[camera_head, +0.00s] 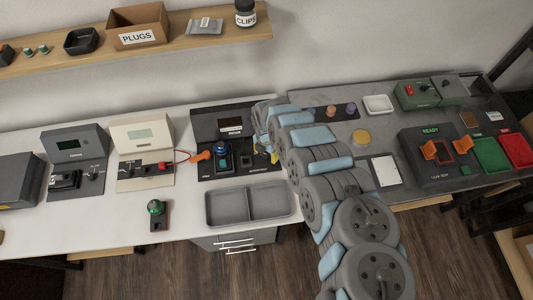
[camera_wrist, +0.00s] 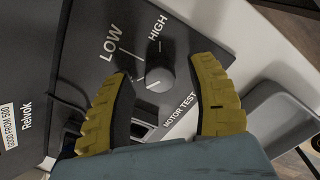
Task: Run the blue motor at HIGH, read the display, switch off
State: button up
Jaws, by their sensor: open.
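The dark motor test station (camera_head: 207,130) stands on the white bench, left of my arm. The blue motor (camera_head: 221,149) sits upright in it. Its small display (camera_head: 230,125) is on the sloped panel; its reading is too small to make out. In the wrist view, the round grey selector knob (camera_wrist: 160,78) sits below the printed words LOW (camera_wrist: 110,42) and HIGH (camera_wrist: 157,27). I cannot tell for sure which mark it points to. My gripper (camera_wrist: 163,71) is open, its yellow fingers either side of the knob; contact is unclear. It also shows in the head view (camera_head: 266,153).
A grey two-part tray (camera_head: 248,188) lies in front of the station. A green-topped motor (camera_head: 156,210) stands on the bench to the left. A leak test unit (camera_head: 428,170) stands on the right bench.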

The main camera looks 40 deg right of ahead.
dwell(0.3)
grip_shut()
